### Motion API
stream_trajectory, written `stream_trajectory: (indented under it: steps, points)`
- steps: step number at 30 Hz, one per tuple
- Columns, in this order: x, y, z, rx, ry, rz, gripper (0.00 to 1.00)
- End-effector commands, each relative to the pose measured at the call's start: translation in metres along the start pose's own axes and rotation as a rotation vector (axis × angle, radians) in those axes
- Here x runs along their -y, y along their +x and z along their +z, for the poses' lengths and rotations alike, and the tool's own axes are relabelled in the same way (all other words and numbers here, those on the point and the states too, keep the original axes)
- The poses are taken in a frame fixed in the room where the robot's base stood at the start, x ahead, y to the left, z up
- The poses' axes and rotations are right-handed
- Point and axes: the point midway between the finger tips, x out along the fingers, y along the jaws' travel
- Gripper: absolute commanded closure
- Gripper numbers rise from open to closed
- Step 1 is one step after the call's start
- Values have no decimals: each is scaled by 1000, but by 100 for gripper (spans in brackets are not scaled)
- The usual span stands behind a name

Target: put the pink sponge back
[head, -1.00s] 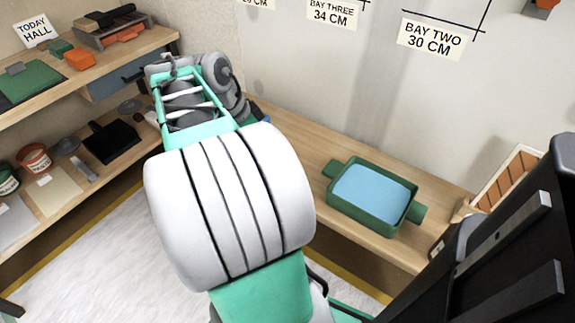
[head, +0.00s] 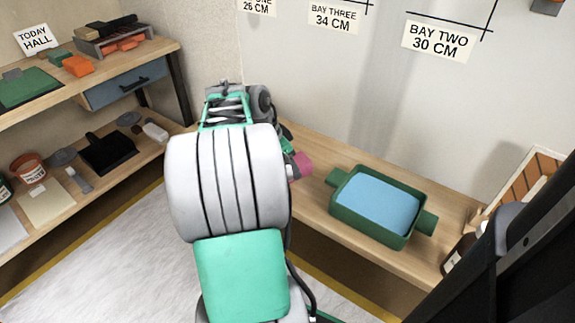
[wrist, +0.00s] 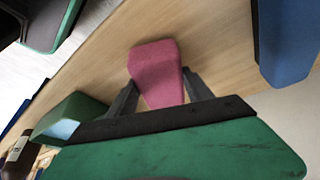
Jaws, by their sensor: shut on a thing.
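The pink sponge (wrist: 156,68) is held between the two dark fingers of my gripper (wrist: 160,80) in the wrist view. My gripper is shut on it. Bare wood shows beyond the sponge; I cannot tell whether the sponge touches it. In the head view the pink sponge (head: 300,166) shows beside my arm, over the wooden bench and left of the green trough (head: 347,215). Most of my gripper is hidden behind my arm there.
The trough holds a flat blue surface and stands on the wall bench (head: 325,142). A slatted wooden crate (head: 521,190) is at the right. Shelves at the left hold a dustpan (head: 107,147), a tub (head: 28,168) and an orange block (head: 77,65). Bare bench lies between sponge and trough.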

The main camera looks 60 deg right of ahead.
Motion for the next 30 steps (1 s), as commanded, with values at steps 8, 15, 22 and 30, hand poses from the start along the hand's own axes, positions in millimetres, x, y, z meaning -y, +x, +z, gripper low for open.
stream_trajectory:
  steps: [8,15,22,30]
  points:
    - [0,2,1,1,-1,1,25]
    - [0,2,1,0,-1,1,19]
    - [1,-20,-2,0,-1,-2,19]
    - [1,-90,-2,0,-3,-2,19]
